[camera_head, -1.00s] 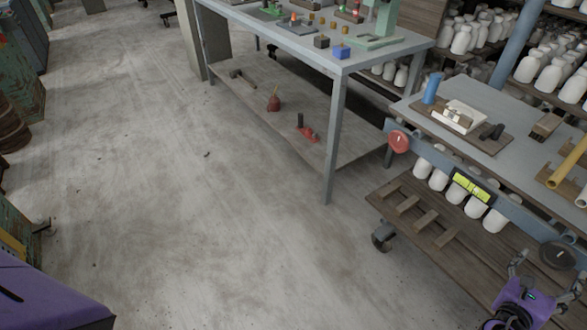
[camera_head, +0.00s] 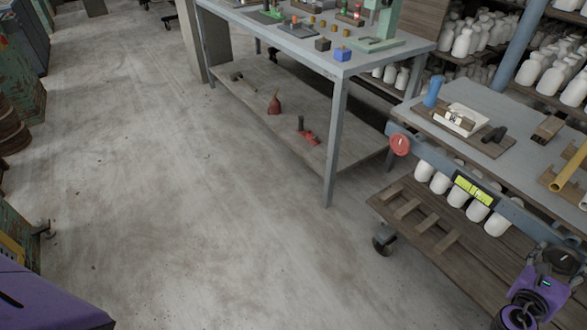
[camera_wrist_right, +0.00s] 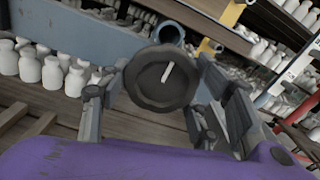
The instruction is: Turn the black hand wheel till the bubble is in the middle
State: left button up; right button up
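The black hand wheel (camera_head: 563,261) is at the right end of a blue-grey beam (camera_head: 432,158) on the cart's front. In the right wrist view the wheel (camera_wrist_right: 160,78) faces me, with a white mark slanting up and right. My right gripper (camera_wrist_right: 163,85) is open, its fingers on the left and right of the wheel; I cannot tell whether they touch it. In the head view my right gripper (camera_head: 556,262) is at the wheel and partly covers it. The yellow-green level vial (camera_head: 474,190) is mid-beam; its bubble is too small to place. My left gripper is out of view.
A red hand wheel (camera_head: 399,145) is at the beam's left end. White bottles (camera_head: 458,196) stand behind the beam on the lower shelf. The cart top (camera_head: 480,100) holds a white device and a blue cylinder. A workbench (camera_head: 300,40) stands left, with open floor in front.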

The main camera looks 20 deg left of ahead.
jog(key=shift+c, duration=0.6)
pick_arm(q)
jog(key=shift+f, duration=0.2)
pick_arm(e)
jog(key=shift+m, duration=0.4)
